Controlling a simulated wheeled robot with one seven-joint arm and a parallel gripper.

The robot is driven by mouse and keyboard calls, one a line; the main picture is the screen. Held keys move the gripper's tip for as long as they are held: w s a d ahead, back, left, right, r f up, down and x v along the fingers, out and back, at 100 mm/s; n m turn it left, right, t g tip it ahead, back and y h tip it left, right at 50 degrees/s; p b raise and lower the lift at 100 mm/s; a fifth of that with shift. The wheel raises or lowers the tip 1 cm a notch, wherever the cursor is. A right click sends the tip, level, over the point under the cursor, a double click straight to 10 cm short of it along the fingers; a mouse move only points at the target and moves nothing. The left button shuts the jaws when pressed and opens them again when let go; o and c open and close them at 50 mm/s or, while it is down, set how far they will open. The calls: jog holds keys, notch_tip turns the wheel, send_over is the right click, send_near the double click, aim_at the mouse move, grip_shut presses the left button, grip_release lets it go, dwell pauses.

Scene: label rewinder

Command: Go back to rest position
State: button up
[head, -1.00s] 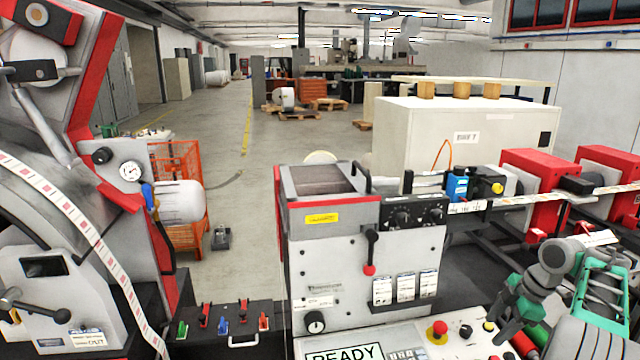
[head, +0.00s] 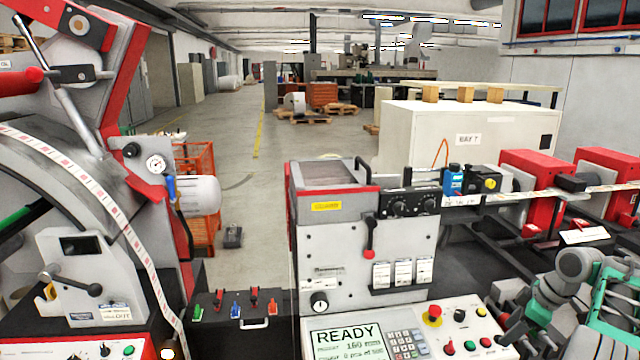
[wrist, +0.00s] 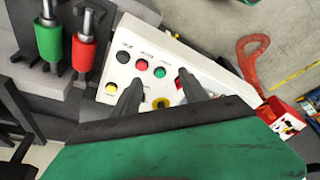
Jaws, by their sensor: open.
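My gripper (wrist: 157,88) shows two dark fingers spread apart in the wrist view, with nothing between them but the button panel behind. That panel (wrist: 150,65) is white, with black, red, green and yellow buttons; how far the fingers are from it I cannot tell. In the head view my green and grey arm is folded at the lower right, beside the right end of the control console (head: 400,325). The console display (head: 345,340) reads READY. The fingertips are hard to make out in the head view.
The label machine (head: 365,245) stands in the centre, with red units (head: 530,185) on its right. A large rewinder with a label strip (head: 105,205) is at the left. An open aisle (head: 270,150) lies beyond.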

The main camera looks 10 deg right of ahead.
jog(key=s+a+f+m+g, duration=0.1)
jog(key=s+a+f+m, duration=0.2)
jog(key=s+f+m, duration=0.3)
jog(key=s+a+f+m+g, duration=0.1)
jog(key=s+a+f+m, duration=0.2)
jog(key=f+m, duration=0.45)
jog(key=s+a+r+h, duration=0.1)
jog(key=s+a+r, duration=0.25)
jog(key=a, duration=0.45)
jog(key=s+a+r+h, duration=0.1)
jog(key=s+a+r, duration=0.25)
jog(key=a, duration=0.45)
jog(key=s+a+r+h, duration=0.1)
jog(key=s+a+r, duration=0.25)
jog(key=a, duration=0.35)
jog(key=w+a+r+n+t, duration=0.3)
jog(key=a+r+n, duration=0.1)
jog(key=a+r, duration=0.4)
jog(key=shift+w+a+r+n+y, duration=0.25)
jog(key=shift+a+n+y, duration=0.1)
jog(key=shift+a, duration=0.8)
jog(key=shift+d, duration=0.1)
